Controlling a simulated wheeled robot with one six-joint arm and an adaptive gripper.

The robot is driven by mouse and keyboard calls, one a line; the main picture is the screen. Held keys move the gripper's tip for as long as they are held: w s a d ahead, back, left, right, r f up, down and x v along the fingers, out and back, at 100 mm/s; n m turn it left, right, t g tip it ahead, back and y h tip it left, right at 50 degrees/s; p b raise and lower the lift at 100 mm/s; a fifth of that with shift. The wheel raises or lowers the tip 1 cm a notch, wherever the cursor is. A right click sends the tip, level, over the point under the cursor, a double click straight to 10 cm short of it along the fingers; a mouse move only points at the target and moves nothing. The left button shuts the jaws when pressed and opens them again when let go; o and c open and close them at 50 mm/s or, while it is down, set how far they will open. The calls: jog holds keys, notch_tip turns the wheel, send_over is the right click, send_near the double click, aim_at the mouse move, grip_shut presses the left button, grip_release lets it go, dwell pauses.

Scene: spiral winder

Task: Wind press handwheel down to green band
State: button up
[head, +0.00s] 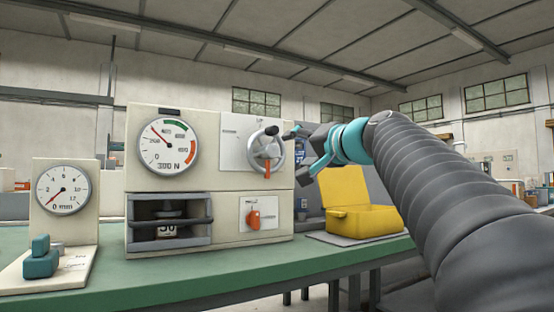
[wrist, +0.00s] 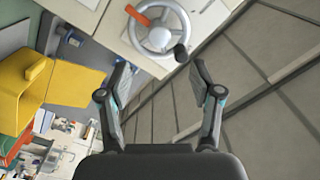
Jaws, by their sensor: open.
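The press (head: 208,112) stands on the green bench, with a large dial gauge (head: 168,147) on its front. The gauge has a green band at its upper right and a red band at its right; its needle points to the upper left, short of the green. The grey handwheel (head: 266,152) is on the press's right panel, with a dark knob and an orange mark at its bottom. In the wrist view the handwheel (wrist: 160,30) is ahead, its dark knob (wrist: 180,53) at lower right. My gripper (wrist: 163,88) is open and empty, apart from the wheel.
An orange knob (head: 254,219) sits below the handwheel. An open yellow box (head: 361,220) stands right of the press. The bench front (head: 200,272) is clear.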

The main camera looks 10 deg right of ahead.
aim_at(273, 152)
jog(key=w+a+n+p, duration=0.1)
jog(key=w+n, duration=0.1)
jog(key=w, duration=0.2)
jog(key=w+a+n+p, duration=0.1)
jog(key=w+n, duration=0.1)
jog(key=w, duration=0.2)
jog(key=w+a+n+p, duration=0.1)
jog(key=w, duration=0.3)
jog(key=shift+w+a+r+n, duration=0.15)
jog(key=shift+w+a+n, duration=0.1)
jog(key=shift+w+n, duration=0.15)
jog(key=c, duration=1.1)
